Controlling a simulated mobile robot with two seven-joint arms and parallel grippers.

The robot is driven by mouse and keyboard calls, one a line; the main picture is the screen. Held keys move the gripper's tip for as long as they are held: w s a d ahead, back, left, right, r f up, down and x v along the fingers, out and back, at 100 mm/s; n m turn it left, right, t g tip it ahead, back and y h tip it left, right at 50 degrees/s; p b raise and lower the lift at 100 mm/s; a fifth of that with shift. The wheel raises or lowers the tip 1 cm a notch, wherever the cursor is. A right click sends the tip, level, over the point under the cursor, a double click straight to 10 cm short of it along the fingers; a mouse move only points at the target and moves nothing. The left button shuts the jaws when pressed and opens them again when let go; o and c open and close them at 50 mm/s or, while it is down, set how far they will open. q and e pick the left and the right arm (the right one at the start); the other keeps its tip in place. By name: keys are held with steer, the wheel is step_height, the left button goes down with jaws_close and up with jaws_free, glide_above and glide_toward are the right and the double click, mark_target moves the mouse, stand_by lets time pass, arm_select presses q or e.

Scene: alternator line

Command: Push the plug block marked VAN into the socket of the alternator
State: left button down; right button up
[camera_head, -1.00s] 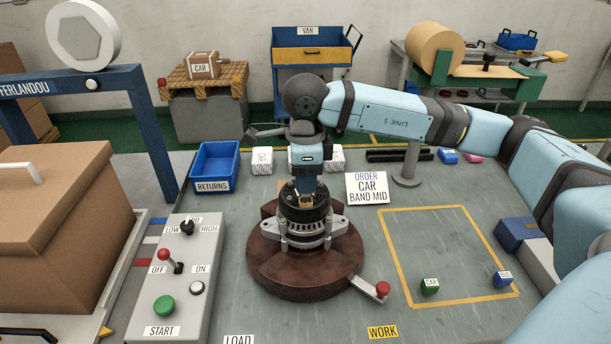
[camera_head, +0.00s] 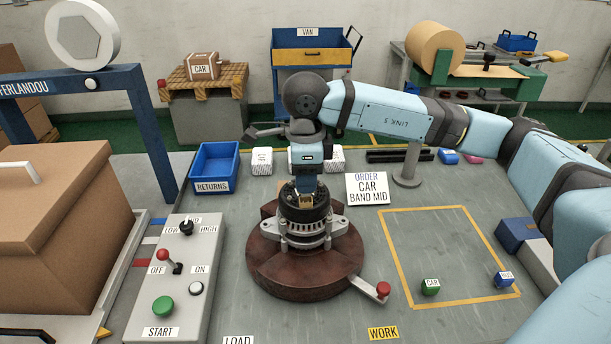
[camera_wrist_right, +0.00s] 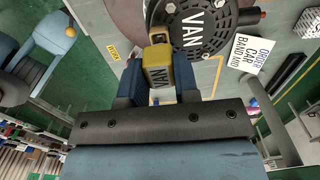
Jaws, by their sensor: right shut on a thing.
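The alternator (camera_head: 306,228), a dark-topped metal body, stands on a round red-brown base (camera_head: 305,275). Its top also shows in the right wrist view (camera_wrist_right: 207,28), marked VAN. My right gripper (camera_head: 305,190) points down over the front part of the alternator's top. It is shut on the yellow plug block marked VAN (camera_wrist_right: 158,76), which sits between its fingers close to the alternator's rim. A small yellow part of the block shows in the head view (camera_head: 306,202). The socket is mostly hidden, so I cannot tell whether the block is in it. My left gripper is not in view.
A green CAR block (camera_head: 430,286) and a blue block (camera_head: 503,279) lie at the marked area's front. A red-knobbed lever (camera_head: 382,290) juts from the base. The order card (camera_head: 367,188) reads CAR, BAND MID. The control box (camera_head: 178,285) stands left.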

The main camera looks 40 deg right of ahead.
steer(key=shift+b, duration=0.5)
stand_by(0.8)
steer(key=shift+f+b, duration=1.15)
steer(key=shift+f, duration=0.2)
steer(key=o, duration=1)
steer(key=shift+r, duration=0.1)
steer(key=shift+c, duration=0.2)
steer(key=shift+r, duration=0.25)
step_height(320, 180, up, 13)
steer(key=shift+r, duration=0.15)
